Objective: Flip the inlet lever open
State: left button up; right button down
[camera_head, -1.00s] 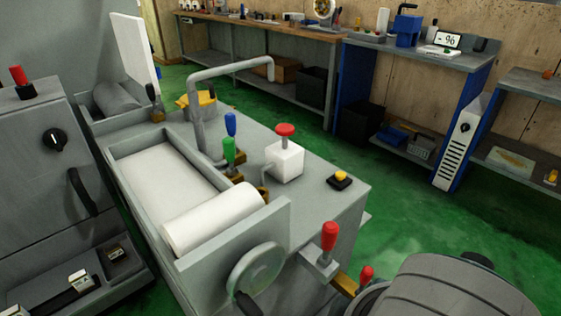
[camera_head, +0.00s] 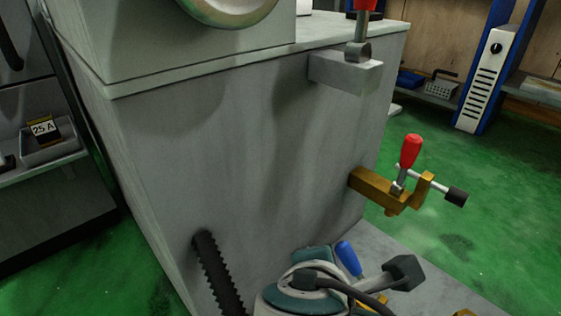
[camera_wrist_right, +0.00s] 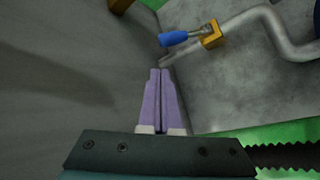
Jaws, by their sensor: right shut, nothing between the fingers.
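A red-handled lever (camera_head: 410,151) stands up, slightly tilted, on a brass valve (camera_head: 378,189) on the machine's side. A blue-handled lever (camera_head: 348,258) sits lower, partly hidden behind my right arm. A blue lever (camera_wrist_right: 174,39) on a brass fitting (camera_wrist_right: 211,34) on a grey pipe also shows in the right wrist view. My right gripper (camera_wrist_right: 159,71) is shut and empty, its purple fingertips below and left of that blue handle, apart from it in the picture. My left gripper is not in view.
The grey machine wall (camera_head: 240,170) fills the middle of the head view. A bracket (camera_head: 345,72) with another red handle juts out above the brass valve. A ribbed black hose (camera_head: 218,272) runs down at the wall's foot. Green floor is free at the right.

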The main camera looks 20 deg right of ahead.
pick_arm(q)
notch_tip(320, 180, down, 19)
jog(key=b, duration=1.5)
pick_arm(e)
jog(key=w+d+f+n+t+h, duration=0.1)
jog(key=w+f, duration=0.1)
jog(key=f, duration=0.6)
jog(key=w+d+f+n+t, duration=0.1)
jog(key=w+f+n, duration=0.1)
jog(key=f, duration=0.6)
jog(key=shift+w+d+f+h, duration=0.25)
jog(key=shift+w+d+h, duration=0.15)
jog(key=shift+w, duration=0.05)
